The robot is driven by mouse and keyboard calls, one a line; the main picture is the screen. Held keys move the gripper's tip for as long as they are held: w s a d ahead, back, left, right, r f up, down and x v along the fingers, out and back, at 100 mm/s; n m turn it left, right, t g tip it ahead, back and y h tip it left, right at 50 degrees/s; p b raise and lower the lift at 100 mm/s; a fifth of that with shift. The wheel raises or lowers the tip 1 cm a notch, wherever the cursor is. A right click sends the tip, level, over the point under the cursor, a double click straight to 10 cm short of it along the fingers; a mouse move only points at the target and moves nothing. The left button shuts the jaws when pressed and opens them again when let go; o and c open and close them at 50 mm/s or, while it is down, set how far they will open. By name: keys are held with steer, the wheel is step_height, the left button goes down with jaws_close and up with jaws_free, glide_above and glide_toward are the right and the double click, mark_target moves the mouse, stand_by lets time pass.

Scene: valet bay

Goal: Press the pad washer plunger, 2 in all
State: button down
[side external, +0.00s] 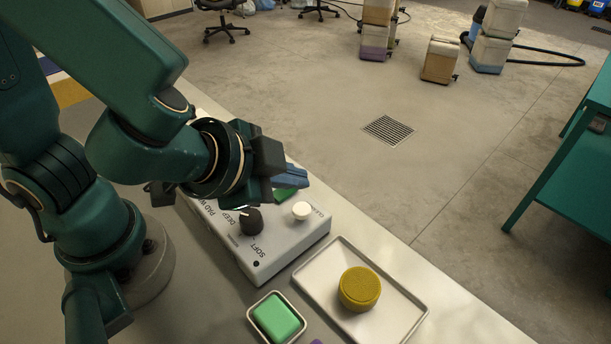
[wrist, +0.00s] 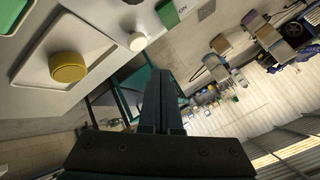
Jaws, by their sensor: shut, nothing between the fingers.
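The pad washer (side external: 275,257) is a pale box on the bench with printed labels and a dark knob (side external: 250,221). A round white button (side external: 301,210), which looks like the plunger, stands up near its right edge; it also shows in the wrist view (wrist: 137,41). A green block (side external: 284,195) sits beside it and shows in the wrist view (wrist: 167,13). My gripper (side external: 294,178) is shut and empty, its blue fingers together, over the washer's far end near the green block. They look apart from the white button. My wrist hides the washer's far part.
A shallow white tray (side external: 398,329) with a round yellow pad (side external: 360,289) lies in front of the washer. A small dish (side external: 254,332) holds a green block (side external: 277,317). A teal table (side external: 572,185) stands to the right. The floor beyond the bench is mostly clear.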

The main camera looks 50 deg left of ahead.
steer(key=shift+r, duration=1.1)
steer(key=a+r+n+g+y, duration=0.25)
steer(key=a+n, duration=0.45)
steer(key=a, duration=0.4)
steer(key=s+d+g+h, duration=0.1)
steer(key=s+d+h, duration=0.1)
steer(key=s, duration=0.5)
steer(key=shift+n+h, duration=0.4)
steer(key=shift+h, duration=0.35)
